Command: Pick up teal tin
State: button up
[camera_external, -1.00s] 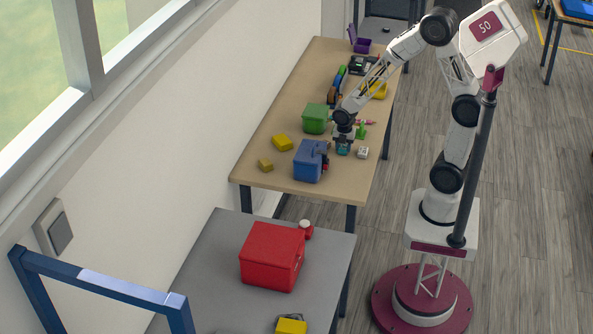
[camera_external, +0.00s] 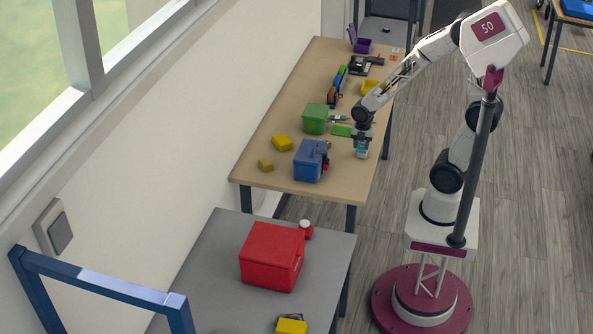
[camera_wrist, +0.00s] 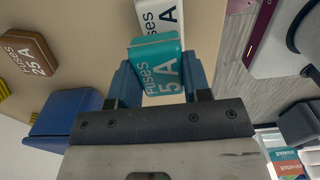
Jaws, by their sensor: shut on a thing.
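The teal tin (camera_wrist: 157,68), lettered "Fuses 5A", is between the blue fingers of my gripper (camera_wrist: 160,84) in the wrist view. The gripper is shut on it, one finger at each side. In the external view the teal tin (camera_external: 362,153) shows just under my gripper (camera_external: 362,143), near the right edge of the wooden table. I cannot tell exactly how high the tin is above the tabletop. A white tin (camera_wrist: 160,14), also lettered "Fuses 5A", shows just beyond the teal tin in the wrist view. It is hidden in the external view.
A blue toolbox (camera_external: 307,161) stands left of my gripper, with a green box (camera_external: 315,119) behind it. A flat green item (camera_external: 341,130) lies near the gripper.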

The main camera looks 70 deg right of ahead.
jog(key=shift+s+a+r, duration=0.1)
jog(key=shift+s+a, duration=0.15)
jog(key=shift+s, duration=0.95)
jog(key=shift+s+a+r, duration=0.15)
jog(key=shift+s+a, duration=0.15)
jog(key=shift+s, duration=0.95)
jog(key=shift+s+a+r, duration=0.1)
jog(key=shift+s+a, duration=0.15)
jog(key=shift+s, duration=0.95)
jog(key=shift+a, duration=0.1)
